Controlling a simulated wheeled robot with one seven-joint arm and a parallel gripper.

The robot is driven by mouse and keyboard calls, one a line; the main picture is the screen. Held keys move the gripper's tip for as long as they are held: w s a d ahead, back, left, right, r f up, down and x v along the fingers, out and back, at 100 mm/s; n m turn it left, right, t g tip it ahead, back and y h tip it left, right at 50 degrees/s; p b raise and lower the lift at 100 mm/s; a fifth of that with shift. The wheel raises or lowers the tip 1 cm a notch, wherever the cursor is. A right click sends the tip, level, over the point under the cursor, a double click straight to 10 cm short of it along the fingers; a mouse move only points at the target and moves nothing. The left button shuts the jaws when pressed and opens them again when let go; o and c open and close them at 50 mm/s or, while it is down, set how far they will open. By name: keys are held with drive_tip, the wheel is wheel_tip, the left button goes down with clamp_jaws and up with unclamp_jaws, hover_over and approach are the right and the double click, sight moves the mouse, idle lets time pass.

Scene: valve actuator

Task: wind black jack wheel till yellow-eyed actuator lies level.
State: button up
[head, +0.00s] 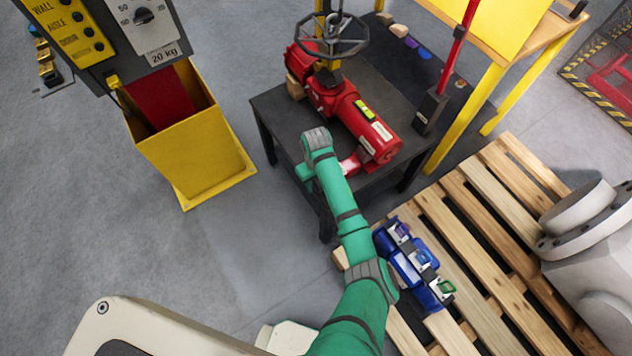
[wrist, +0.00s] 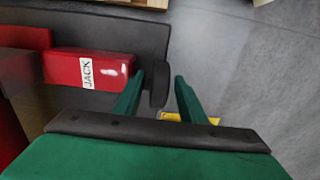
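The red actuator (head: 335,98) lies on a black table, with a yellow patch (head: 364,109) on its upper side. I cannot tell from here whether it is level. A red jack body (wrist: 95,72) labelled JACK shows in the wrist view, and part of it shows in the head view (head: 350,164) under the actuator's near end. The black jack wheel (wrist: 160,88) sticks out from its right end. My gripper (wrist: 159,76) is open, with one green finger on each side of the wheel. I cannot tell whether they touch it. The wheel is not clear in the head view.
A large grey handwheel (head: 328,35) stands at the actuator's far end. A red post (head: 450,60) rises at the black table's (head: 283,113) right. A wooden pallet (head: 490,235) lies at lower right. A yellow bin (head: 195,150) stands left, with clear floor between.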

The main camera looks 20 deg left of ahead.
clamp_jaws()
drive_tip(key=shift+s+d+f+t+y, duration=0.1)
drive_tip(key=shift+s+t+y, duration=0.05)
drive_tip(key=shift+t+y, duration=0.35)
drive_tip(key=shift+s+f+t+y, duration=0.1)
drive_tip(key=shift+t+y, duration=0.2)
drive_tip(key=shift+y, duration=0.3)
drive_tip(key=t+y, duration=0.3)
drive_tip(key=shift+s+d+f+y, duration=0.1)
drive_tip(key=shift+d+y, duration=0.05)
drive_tip(key=shift+y, duration=0.15)
drive_tip(key=t+y, duration=0.1)
drive_tip(key=y, duration=0.1)
drive_tip(key=t+y, duration=0.2)
drive_tip(key=shift+d+f, duration=0.15)
drive_tip(key=shift+f, duration=0.15)
drive_tip(key=shift+t+y, duration=0.7)
drive_tip(key=shift+y, duration=0.2)
